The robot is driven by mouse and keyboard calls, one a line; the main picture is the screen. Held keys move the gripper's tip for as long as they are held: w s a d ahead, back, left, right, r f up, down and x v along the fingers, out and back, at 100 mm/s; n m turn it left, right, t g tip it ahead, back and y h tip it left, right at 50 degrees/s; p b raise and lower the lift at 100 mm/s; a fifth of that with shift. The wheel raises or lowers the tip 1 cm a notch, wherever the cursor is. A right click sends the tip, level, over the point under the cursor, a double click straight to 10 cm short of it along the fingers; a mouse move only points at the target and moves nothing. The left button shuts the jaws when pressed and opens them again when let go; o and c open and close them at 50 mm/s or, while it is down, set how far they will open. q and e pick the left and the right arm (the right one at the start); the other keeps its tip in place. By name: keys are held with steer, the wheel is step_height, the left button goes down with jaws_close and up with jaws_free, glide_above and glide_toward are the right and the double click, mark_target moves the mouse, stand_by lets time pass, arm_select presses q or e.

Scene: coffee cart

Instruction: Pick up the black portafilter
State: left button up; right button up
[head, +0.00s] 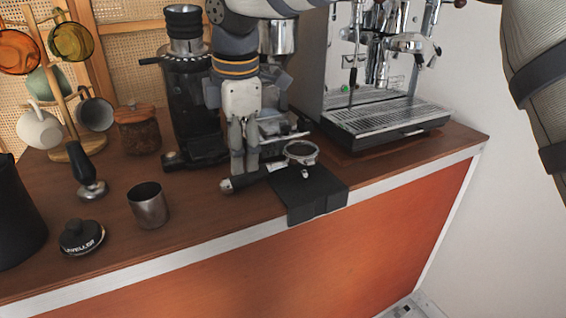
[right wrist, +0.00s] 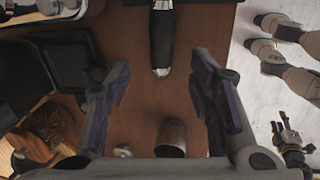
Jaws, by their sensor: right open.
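The black portafilter shows in the head view with its metal basket (head: 301,152) on a black mat (head: 318,195) at the counter's front edge. Its handle (head: 240,181) points left and ends in a metal tip. My right gripper (head: 243,172) hangs down over the handle, fingers toward the counter, and hides part of it. In the right wrist view the handle (right wrist: 162,38) enters from the top, its tip between the open fingers (right wrist: 160,88). I see no contact. A dark gripper, apparently my left one (right wrist: 290,145), shows at the lower right, its jaws unclear.
The grinder (head: 195,110) stands close behind my right gripper, the espresso machine (head: 385,120) to its right. A metal cup (head: 149,206), a tamper (head: 90,188), a black round item (head: 82,238) and a mug tree (head: 68,152) stand left. Bare counter lies between cup and handle.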

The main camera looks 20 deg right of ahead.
mark_target(246, 172)
steer(key=f, duration=0.3)
steer(key=d+f, duration=0.1)
steer(key=f, duration=0.1)
steer(key=shift+w+d+f, duration=0.1)
steer(key=shift+w+f, duration=0.15)
steer(key=shift+w, duration=0.1)
steer(key=shift+w+f, duration=0.15)
steer(key=shift+f, duration=0.25)
jaws_close()
